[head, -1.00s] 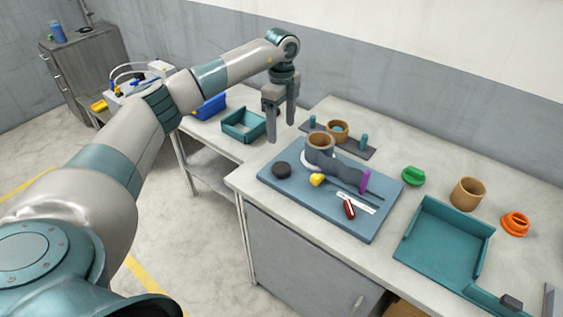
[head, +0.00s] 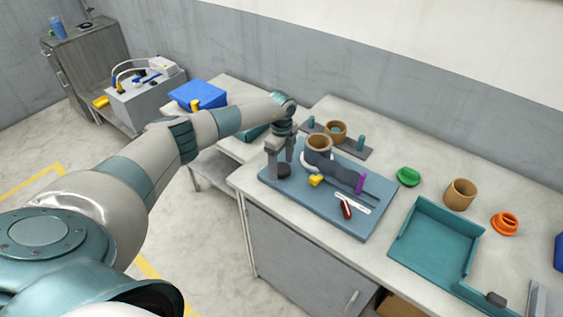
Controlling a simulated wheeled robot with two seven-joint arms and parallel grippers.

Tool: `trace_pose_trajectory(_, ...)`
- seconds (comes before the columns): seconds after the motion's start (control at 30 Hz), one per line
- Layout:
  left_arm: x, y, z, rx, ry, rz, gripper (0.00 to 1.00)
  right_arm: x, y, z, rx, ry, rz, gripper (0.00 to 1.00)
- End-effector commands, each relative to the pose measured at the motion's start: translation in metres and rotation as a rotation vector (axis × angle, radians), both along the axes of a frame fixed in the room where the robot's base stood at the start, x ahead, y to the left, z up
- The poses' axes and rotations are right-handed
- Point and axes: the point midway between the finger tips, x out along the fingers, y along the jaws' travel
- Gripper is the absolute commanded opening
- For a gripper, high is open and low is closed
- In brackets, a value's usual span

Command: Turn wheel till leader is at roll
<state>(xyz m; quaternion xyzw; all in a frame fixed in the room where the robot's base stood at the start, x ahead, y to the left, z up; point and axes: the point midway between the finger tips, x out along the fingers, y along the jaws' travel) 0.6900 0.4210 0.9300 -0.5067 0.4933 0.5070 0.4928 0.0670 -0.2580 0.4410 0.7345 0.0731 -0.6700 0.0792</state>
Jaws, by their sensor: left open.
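A blue-grey board (head: 357,221) lies on the bench. A dark round knob-like disc (head: 283,172), possibly the wheel, is at its left end. My left gripper (head: 281,167) is open, fingers pointing down, low at the disc and partly covering it. I cannot tell whether the fingers touch it. A tan roll (head: 319,142) stands at the board's back. A dark wavy strip (head: 331,166), perhaps the leader, runs beside the roll toward a purple piece (head: 361,184). A yellow piece (head: 315,180) sits in front of the strip. My right gripper is out of view.
Behind the board is a dark plate with teal posts and another tan roll (head: 336,130). To the right are a green piece (head: 408,176), a tan ring (head: 460,194), an orange piece (head: 505,223) and a teal tray (head: 436,242). A red-handled tool (head: 346,209) lies on the board.

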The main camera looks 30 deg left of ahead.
Motion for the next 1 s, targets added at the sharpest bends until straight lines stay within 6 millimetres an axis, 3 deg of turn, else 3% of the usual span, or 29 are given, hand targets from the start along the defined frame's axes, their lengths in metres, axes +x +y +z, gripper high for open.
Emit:
trace_pose_trajectory(0.37, 0.0001, 0.0000, -0.0047, 0.000, -0.001, -0.001, 0.69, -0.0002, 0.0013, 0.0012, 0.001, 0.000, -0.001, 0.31)
trace_pose_trajectory(0.57, 0.0001, 0.0001, -0.0044, 0.000, -0.001, -0.001, 0.28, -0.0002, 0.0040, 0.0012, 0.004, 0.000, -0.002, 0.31)
trace_pose_trajectory(1.0, 0.0002, 0.0004, -0.0054, 0.000, 0.000, -0.050, 0.28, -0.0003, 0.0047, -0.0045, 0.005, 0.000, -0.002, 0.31)
